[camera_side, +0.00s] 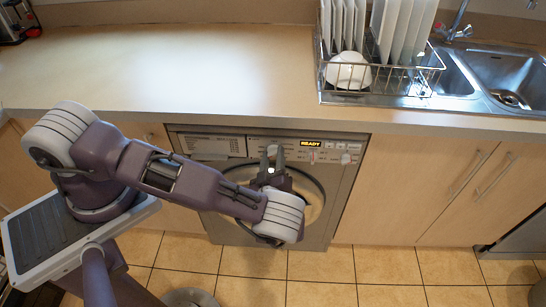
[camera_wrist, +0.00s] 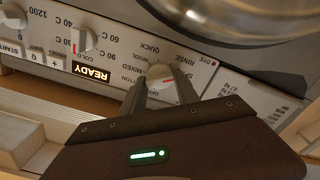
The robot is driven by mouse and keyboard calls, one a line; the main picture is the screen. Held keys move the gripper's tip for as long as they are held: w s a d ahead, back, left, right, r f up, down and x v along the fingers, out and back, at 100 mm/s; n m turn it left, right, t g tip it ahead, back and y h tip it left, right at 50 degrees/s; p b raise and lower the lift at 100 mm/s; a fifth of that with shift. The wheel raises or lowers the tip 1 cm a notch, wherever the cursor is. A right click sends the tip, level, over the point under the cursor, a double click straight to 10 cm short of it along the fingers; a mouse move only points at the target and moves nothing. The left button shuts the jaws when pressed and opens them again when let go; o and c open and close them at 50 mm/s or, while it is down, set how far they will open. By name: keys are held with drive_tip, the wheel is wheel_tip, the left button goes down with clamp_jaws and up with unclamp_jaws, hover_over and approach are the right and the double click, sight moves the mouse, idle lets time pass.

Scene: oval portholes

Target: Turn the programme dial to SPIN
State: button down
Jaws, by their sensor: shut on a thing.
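The programme dial (camera_wrist: 160,74) is a pale round knob on the washing machine's panel, which appears upside down in the wrist view. My gripper (camera_wrist: 158,84) is shut on the dial, with one dark finger on each side of it. Printed words, including MIXED, WOOL, QUICK and RINSE, ring the dial. The SPIN label (camera_wrist: 188,93) is partly hidden by a finger. In the side view my gripper (camera_side: 272,156) reaches the panel and mostly covers the dial.
The display (camera_wrist: 90,72) reads READY. A temperature knob (camera_wrist: 86,40) and another knob (camera_wrist: 12,16) sit farther along the panel. The round door (camera_side: 312,200) lies below it. The worktop edge (camera_side: 230,119) overhangs above. A dish rack (camera_side: 335,92) stands by the sink.

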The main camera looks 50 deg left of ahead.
drive_tip(key=shift+m, duration=0.3)
drive_tip(key=c, duration=0.9)
unclamp_jaws()
drive_tip(key=shift+s+d, duration=0.1)
drive_tip(key=v, duration=0.7)
